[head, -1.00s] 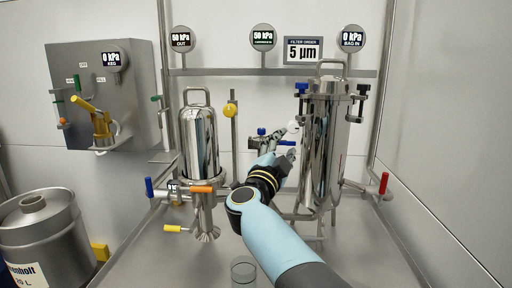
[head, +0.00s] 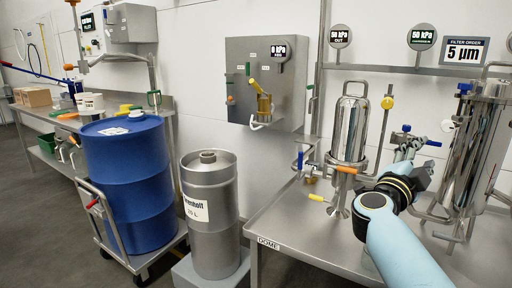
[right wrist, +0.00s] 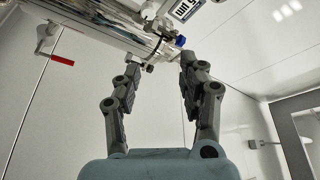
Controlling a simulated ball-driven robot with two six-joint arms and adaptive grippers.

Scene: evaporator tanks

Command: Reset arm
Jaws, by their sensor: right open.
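My right arm reaches in from the lower right of the head view, in front of the steel filter bench. My right gripper (head: 424,176) is in front of the pipework between the two steel housings. In the right wrist view my right gripper (right wrist: 158,72) is open, with nothing between its two fingers. Beyond the fingertips that view shows a steel filter housing (right wrist: 95,22) and a blue knob (right wrist: 180,41). My left gripper is not in view.
The steel bench (head: 290,240) carries a slim filter housing (head: 350,130) and a larger one (head: 478,145). A steel keg (head: 210,225) and a blue drum (head: 125,190) on a trolley stand left of it. A side table (head: 50,116) is farther left.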

